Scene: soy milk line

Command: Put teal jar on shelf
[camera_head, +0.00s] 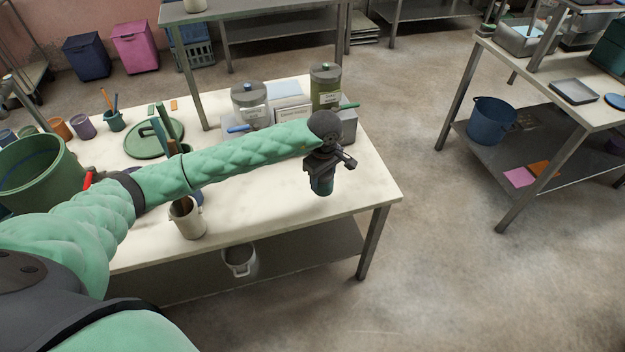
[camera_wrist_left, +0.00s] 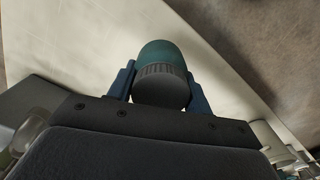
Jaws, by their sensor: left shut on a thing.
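The teal jar (camera_head: 321,186) is a small dark teal jar near the right end of the cream-topped table (camera_head: 270,205). My left gripper (camera_head: 321,176) is shut on it from above. In the left wrist view the jar (camera_wrist_left: 162,55) has a grey ribbed lid and sits between the two blue fingers of my left gripper (camera_wrist_left: 160,85). I cannot tell whether the jar's base touches the tabletop. The table's lower shelf (camera_head: 310,255) is grey and largely bare. My right gripper is not in view.
Behind my left arm are glass jars (camera_head: 325,85) and a grey box. A cream cup (camera_head: 187,217) stands near the front edge. Another table (camera_head: 590,95) with a blue bucket (camera_head: 491,121) is at right, across open floor.

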